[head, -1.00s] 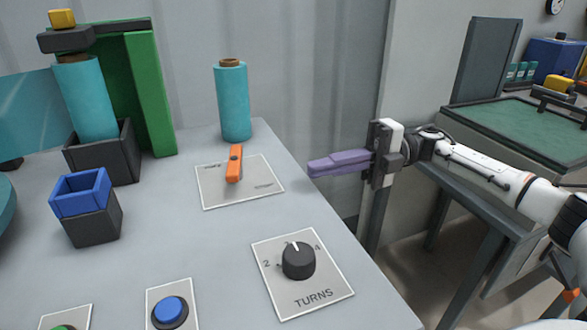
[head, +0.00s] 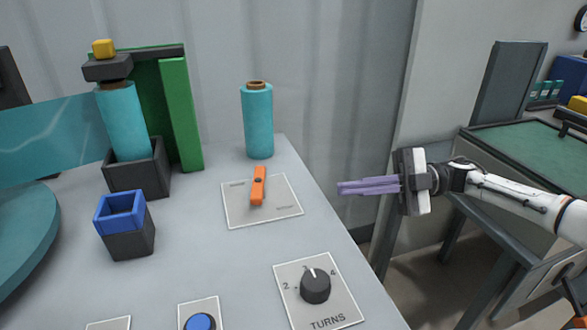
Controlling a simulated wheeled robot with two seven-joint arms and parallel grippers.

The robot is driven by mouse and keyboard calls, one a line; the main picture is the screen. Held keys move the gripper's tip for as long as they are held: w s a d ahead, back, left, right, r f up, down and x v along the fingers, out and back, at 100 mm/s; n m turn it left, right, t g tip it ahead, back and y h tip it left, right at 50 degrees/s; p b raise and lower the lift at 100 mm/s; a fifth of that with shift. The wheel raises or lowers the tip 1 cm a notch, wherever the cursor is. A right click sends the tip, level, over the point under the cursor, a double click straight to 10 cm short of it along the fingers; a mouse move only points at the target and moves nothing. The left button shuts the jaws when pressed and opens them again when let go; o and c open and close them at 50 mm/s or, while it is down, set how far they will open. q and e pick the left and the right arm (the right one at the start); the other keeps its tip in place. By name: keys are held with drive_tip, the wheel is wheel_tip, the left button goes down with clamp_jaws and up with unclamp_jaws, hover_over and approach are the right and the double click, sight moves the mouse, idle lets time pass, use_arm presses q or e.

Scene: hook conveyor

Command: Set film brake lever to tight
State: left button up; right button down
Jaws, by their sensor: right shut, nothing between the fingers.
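The film brake lever is an orange bar (head: 258,186) on a pale label plate (head: 285,206) on the grey tabletop. It stands nearly upright in the picture, between two printed words that are too small to read. My right gripper (head: 340,188) has purple fingers, shut and empty. It is to the right of the lever, beyond the table's right edge, with its fingers pointing left toward the plate and not touching it. My left gripper is not in view.
A teal film roll (head: 258,121) stands behind the plate. A TURNS dial (head: 316,287) and a blue button (head: 199,323) are in front. A blue-topped dark box (head: 124,225) and the green film stand (head: 182,115) are to the left. A green-topped table (head: 530,150) stands at right.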

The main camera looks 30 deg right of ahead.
sight(281, 207)
use_arm(q)
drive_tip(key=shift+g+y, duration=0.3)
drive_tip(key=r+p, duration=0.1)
drive_tip(key=p, duration=0.1)
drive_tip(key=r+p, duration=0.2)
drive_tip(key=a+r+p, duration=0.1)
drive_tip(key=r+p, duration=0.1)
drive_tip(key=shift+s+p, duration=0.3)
use_arm(e)
drive_tip(key=m+t, duration=0.1)
drive_tip(key=m, duration=0.3)
drive_tip(key=m+t+h, duration=0.1)
drive_tip(key=m, duration=0.8)
drive_tip(key=shift+s+d+f+t+h, duration=0.2)
drive_tip(key=shift+s+t+h, duration=0.1)
drive_tip(key=shift+s+t, duration=0.1)
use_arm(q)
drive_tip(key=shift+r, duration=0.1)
use_arm(e)
drive_tip(key=shift+w+a, duration=0.1)
drive_tip(key=shift+a, duration=0.05)
